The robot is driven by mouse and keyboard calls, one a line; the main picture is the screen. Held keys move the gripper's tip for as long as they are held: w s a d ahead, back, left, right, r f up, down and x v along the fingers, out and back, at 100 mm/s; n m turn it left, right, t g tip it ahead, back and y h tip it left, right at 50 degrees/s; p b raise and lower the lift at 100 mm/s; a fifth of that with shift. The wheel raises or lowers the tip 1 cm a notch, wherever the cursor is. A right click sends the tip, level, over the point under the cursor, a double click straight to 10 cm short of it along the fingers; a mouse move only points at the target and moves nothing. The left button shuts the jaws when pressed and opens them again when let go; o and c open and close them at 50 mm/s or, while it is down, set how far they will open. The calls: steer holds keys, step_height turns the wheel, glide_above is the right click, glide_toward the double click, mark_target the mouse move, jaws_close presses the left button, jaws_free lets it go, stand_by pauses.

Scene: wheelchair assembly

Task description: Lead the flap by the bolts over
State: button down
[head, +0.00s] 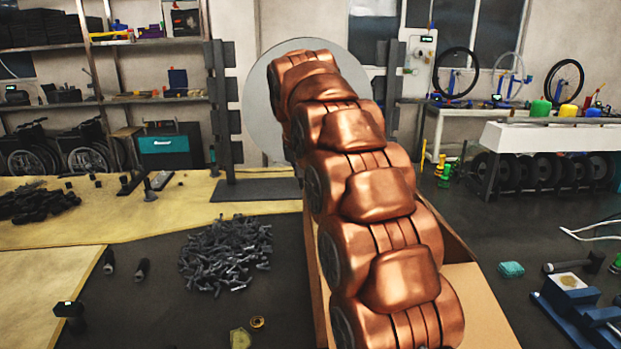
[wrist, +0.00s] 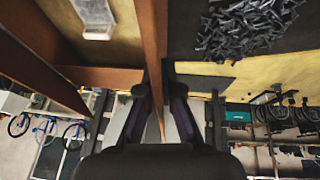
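An open cardboard box (head: 480,305) stands right of the pile of bolts, partly hidden behind my copper arm. The flap by the bolts shows as a narrow brown strip (head: 318,285) along the box's left side in the head view. In the wrist view the flap (wrist: 151,30) is seen almost edge-on, running between the fingers. My gripper (wrist: 160,75) has one finger on each side of the flap, with the tips close against it. The gripper is hidden behind the arm in the head view. The dark bolts (head: 225,253) lie loose in a heap; they also show in the wrist view (wrist: 245,25).
A pale object (wrist: 95,15) lies inside the box in the wrist view. A dark upright rack (head: 225,120) stands behind the table. Several single bolts (head: 141,270) stand or lie left of the heap. A blue fixture (head: 580,305) is at the right.

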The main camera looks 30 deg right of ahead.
steer(key=shift+w+a+r+h, duration=0.2)
steer(key=shift+a+h, duration=0.1)
steer(key=shift+a, duration=0.15)
steer(key=c, duration=1.6)
jaws_free()
steer(key=shift+o, duration=1.2)
steer(key=shift+f, duration=0.15)
steer(key=v, duration=0.7)
steer(key=shift+r, duration=0.25)
steer(key=shift+a, duration=0.1)
